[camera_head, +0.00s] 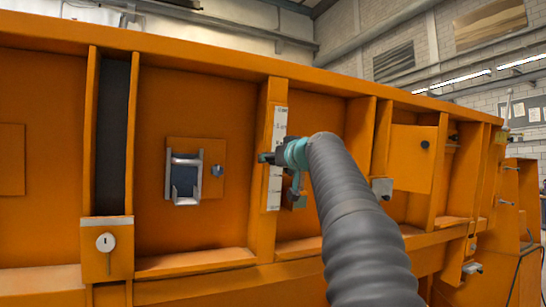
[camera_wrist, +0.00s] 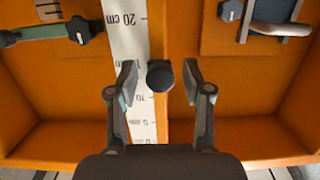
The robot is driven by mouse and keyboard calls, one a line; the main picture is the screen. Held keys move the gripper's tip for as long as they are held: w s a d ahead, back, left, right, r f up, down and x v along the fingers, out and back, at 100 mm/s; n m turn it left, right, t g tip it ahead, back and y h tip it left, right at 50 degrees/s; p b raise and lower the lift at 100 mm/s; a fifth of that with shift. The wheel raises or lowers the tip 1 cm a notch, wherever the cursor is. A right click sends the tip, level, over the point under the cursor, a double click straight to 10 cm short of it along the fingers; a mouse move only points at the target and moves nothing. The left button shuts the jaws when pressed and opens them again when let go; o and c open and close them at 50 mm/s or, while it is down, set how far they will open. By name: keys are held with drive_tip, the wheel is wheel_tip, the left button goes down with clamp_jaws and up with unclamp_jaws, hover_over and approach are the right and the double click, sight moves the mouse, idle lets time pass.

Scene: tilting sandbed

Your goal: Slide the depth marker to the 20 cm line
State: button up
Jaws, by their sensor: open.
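The white scale strip (camera_head: 279,120) runs down an orange post in the head view. In the wrist view the scale (camera_wrist: 128,45) shows a 20 cm line near the top and lower values below. A round black knob (camera_wrist: 160,75), apparently the depth marker, is beside the scale's right edge, on the lower-value side of the 20 cm label in the picture. My gripper (camera_wrist: 160,83) is open, with one finger on each side of the knob and gaps showing. In the head view my gripper (camera_head: 277,157) is in front of the scale and hides its middle.
A metal latch (camera_head: 184,178) with a bluish knob (camera_head: 217,170) is left of the post. An orange panel with a dark knob (camera_head: 425,145) is to the right. Orange ribs stand out around the recesses.

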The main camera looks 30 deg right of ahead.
sight(266, 176)
clamp_jaws()
drive_tip(key=f+b, duration=0.4)
drive_tip(key=shift+w+f, duration=0.4)
drive_tip(key=shift+r, duration=0.1)
unclamp_jaws()
drive_tip(key=shift+a, duration=0.1)
drive_tip(key=s, duration=1.2)
drive_tip(key=shift+d, duration=0.2)
